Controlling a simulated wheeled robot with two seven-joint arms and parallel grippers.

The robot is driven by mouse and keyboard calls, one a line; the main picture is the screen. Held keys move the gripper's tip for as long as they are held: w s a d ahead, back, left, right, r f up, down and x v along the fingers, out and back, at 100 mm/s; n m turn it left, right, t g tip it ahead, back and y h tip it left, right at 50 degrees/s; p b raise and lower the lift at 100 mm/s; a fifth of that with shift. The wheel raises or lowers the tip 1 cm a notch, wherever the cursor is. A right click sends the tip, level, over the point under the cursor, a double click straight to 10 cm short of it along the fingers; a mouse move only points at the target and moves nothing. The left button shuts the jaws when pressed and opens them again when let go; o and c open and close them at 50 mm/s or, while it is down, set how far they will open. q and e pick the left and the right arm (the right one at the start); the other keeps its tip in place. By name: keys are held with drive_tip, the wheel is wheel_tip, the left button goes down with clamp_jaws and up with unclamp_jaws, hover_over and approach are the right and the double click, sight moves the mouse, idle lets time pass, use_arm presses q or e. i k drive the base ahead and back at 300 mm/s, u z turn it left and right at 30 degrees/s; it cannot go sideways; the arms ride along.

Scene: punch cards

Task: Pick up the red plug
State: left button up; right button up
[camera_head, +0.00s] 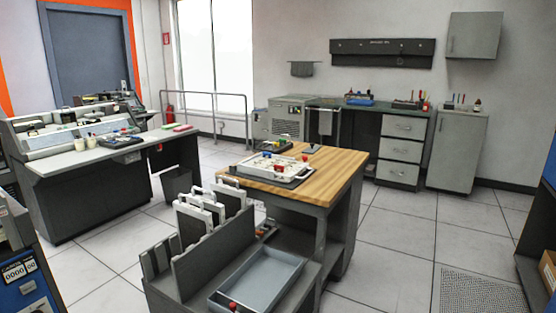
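Several small red items show, and I cannot tell which is the red plug. One small red piece (233,306) is in the grey tray (292,262) of the low cart at the bottom. Another red piece (305,158) is at the white plugboard (252,170) on the wooden-topped table (335,170). Blue and yellow bits are near the board too. Neither of my grippers is in view.
White-framed panels (198,215) stand upright in the low cart beside the tray. A console desk (100,155) is at the left. A workbench (400,112) and grey cabinet (457,150) line the back wall. The tiled floor (400,235) is clear right of the table.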

sight(276, 166)
drive_tip(key=k, duration=0.4)
drive_tip(key=z, duration=1)
drive_tip(key=i, duration=1.1)
drive_tip(key=z, duration=0.4)
drive_tip(key=i, duration=2.1)
drive_tip(key=u, duration=0.65)
